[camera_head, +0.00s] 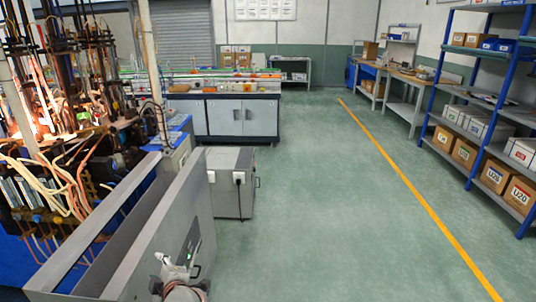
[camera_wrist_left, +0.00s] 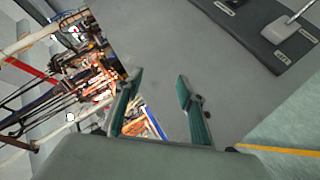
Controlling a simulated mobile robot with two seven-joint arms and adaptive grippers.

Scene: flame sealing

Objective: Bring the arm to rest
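My left arm shows at the bottom of the head view, with its left gripper (camera_head: 178,268) in front of the grey metal housing (camera_head: 150,235) of the machine. In the left wrist view the two green-padded fingers of the left gripper (camera_wrist_left: 160,80) stand apart with nothing between them. A dark panel (camera_head: 191,238) with a small green light is on the housing's face. A dark labelled panel (camera_wrist_left: 262,30) with a metal lever also shows in the wrist view, apart from the fingers. My right gripper is in neither view.
The sealing machine (camera_head: 75,120) with glowing burners and many hoses fills the left. A grey cabinet (camera_head: 230,185) stands beyond the housing, and a workbench (camera_head: 235,118) behind it. Blue shelves (camera_head: 478,100) with boxes line the right. The green floor (camera_head: 330,210) between is clear.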

